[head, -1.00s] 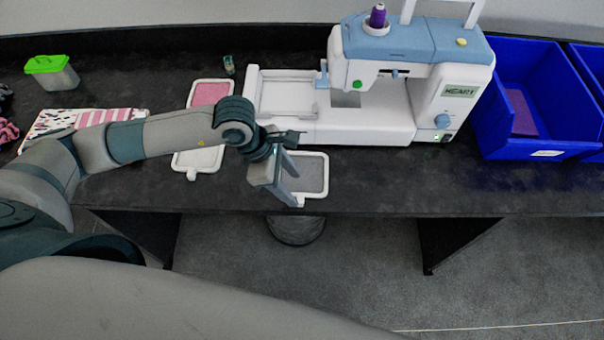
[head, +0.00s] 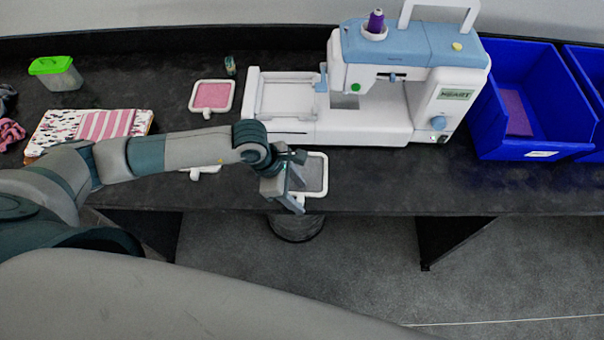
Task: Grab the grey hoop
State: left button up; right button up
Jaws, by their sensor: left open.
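The grey hoop (head: 315,174) is a white rounded-square frame with grey fabric inside. It lies flat on the black table in front of the sewing machine, near the table's front edge. My left gripper (head: 299,196) is open at the hoop's left side, its fingers partly covering that side. I cannot tell whether the fingers touch the frame or straddle it. My right gripper is not in view.
The white and blue sewing machine (head: 372,125) stands just behind the hoop. A pink hoop (head: 212,96) lies behind my left arm, and another white hoop (head: 204,170) is mostly hidden under it. Blue bins (head: 525,140) stand at the right. Patterned fabric (head: 65,128) lies at the left.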

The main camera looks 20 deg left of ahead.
pick_arm(q)
jog(key=shift+c, duration=0.6)
jog(key=c, duration=1)
jog(key=shift+c, duration=0.2)
jog(key=shift+r+b, duration=0.6)
jog(key=shift+r, duration=0.2)
notch_tip(320, 180, up, 2)
jog(key=shift+d+r+b, duration=0.15)
jog(key=shift+r+b, duration=0.1)
jog(key=shift+b, duration=0.4)
jog(key=s+d+r+b, duration=0.3)
jog(key=s+d+r, duration=0.4)
jog(key=d, duration=0.1)
jog(key=shift+s+d, duration=0.25)
jog(key=shift+s, duration=0.05)
